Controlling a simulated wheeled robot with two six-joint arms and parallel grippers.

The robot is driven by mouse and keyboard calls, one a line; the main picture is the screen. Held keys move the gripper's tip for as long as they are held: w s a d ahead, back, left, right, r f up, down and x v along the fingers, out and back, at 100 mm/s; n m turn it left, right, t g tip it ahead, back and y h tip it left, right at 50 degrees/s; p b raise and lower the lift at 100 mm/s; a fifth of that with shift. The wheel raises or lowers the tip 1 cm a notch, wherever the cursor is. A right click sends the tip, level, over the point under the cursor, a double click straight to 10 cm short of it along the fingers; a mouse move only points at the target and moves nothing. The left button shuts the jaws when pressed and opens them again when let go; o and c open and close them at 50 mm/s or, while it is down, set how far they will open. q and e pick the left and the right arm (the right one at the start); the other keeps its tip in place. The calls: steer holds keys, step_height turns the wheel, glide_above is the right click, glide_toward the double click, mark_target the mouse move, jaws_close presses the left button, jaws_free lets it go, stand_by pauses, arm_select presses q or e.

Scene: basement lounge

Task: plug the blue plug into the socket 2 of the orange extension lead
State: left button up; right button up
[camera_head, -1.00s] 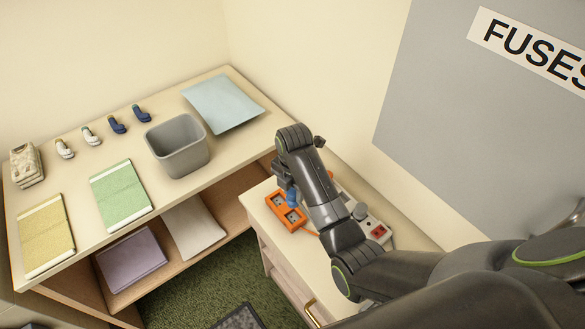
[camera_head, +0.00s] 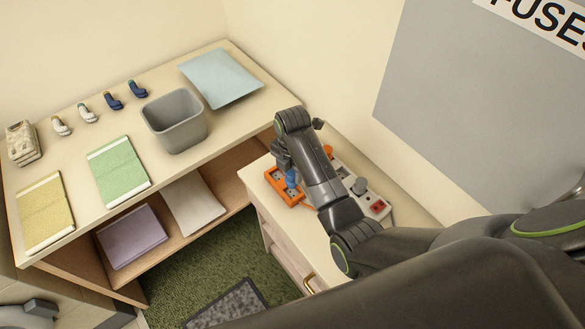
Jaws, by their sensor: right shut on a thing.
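The orange extension lead (camera_head: 271,175) lies on the light cabinet top by the wall. My right gripper (camera_head: 287,166) comes in over it from the right and points down. It is shut on the blue plug (camera_head: 291,179), which is upright over the lead's middle part. I cannot tell whether the plug touches the lead or which socket it is above. The gripper and forearm hide part of the lead's far right side. My left gripper is not in view.
A grey bin (camera_head: 175,120), towels and a light blue sheet (camera_head: 220,77) are on the table at left. The wall is close behind.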

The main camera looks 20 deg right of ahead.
mark_target(293, 182)
steer(key=shift+f+b, duration=0.8)
steer(key=shift+f, duration=1.8)
steer(key=o, duration=1.1)
